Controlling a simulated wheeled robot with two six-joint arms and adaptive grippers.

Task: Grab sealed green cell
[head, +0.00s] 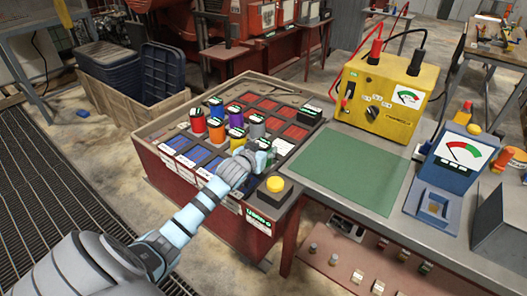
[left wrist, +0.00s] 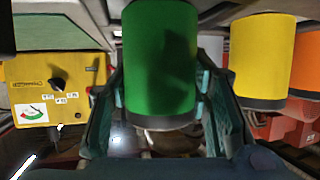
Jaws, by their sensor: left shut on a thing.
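In the left wrist view a green cell (left wrist: 160,60) with a dark band at one end sits between the two fingers of my left gripper (left wrist: 160,95). The fingers touch it on both sides, so the gripper is shut on it. In the head view my left gripper (head: 262,154) is over the near right part of the red rack, and the green cell is mostly hidden there. A yellow cell (left wrist: 262,55) and an orange cell (left wrist: 308,60) stand beside it in the wrist view. I cannot tell whether the green cell is sealed. My right gripper is not in view.
The rack (head: 165,172) has several coloured cells, including a purple one (head: 216,108), and red and blue slots. A yellow button (head: 275,184) is at its near corner. A green mat (head: 350,168) is clear. A yellow tester (head: 385,95) and blue meter (head: 457,155) stand right.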

